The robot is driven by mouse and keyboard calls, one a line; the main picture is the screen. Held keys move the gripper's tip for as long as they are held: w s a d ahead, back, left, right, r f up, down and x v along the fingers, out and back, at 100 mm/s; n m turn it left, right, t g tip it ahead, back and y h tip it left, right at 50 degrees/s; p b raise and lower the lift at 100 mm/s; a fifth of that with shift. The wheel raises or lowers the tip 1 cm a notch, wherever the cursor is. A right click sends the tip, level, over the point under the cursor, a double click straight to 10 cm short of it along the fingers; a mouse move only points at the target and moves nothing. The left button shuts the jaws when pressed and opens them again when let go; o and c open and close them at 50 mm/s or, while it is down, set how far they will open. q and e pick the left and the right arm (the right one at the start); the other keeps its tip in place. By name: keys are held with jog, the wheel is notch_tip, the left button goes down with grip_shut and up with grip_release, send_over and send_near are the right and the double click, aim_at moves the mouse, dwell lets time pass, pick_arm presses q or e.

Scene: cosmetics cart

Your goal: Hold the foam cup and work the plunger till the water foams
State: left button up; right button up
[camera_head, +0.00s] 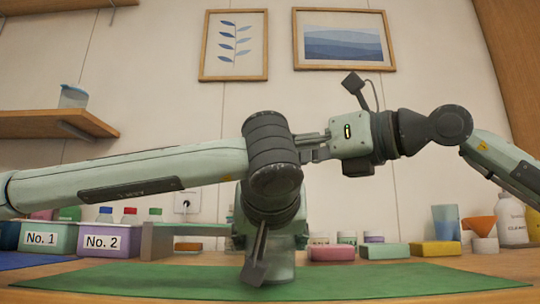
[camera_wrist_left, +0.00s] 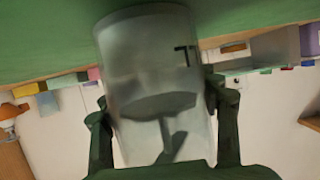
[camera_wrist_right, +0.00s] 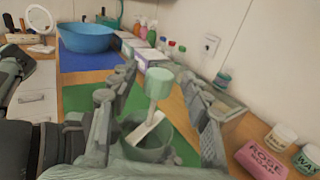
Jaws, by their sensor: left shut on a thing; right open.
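The foam cup (camera_head: 282,268), clear and frosted, stands on the green mat (camera_head: 400,280), mostly hidden behind my arms. In the left wrist view, seen upside down, the cup (camera_wrist_left: 155,65) sits between the fingers of my left gripper (camera_wrist_left: 165,115), which is shut on it. The plunger's disc (camera_wrist_left: 160,107) and rod show through the wall. In the right wrist view the plunger's pale green knob (camera_wrist_right: 160,82) stands above the cup's open mouth on a white rod (camera_wrist_right: 145,128). My right gripper (camera_wrist_right: 155,105) is open, its fingers on either side of the plunger in that view.
Bins No. 1 (camera_head: 47,239) and No. 2 (camera_head: 105,240) stand at the left with coloured bottles behind. Soap blocks, jars and an orange funnel (camera_head: 479,227) line the back right. A blue basin (camera_wrist_right: 88,38) stands on a blue mat. The front of the green mat is clear.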

jog(key=shift+w+a, duration=0.4)
jog(key=shift+a, duration=0.15)
grip_shut()
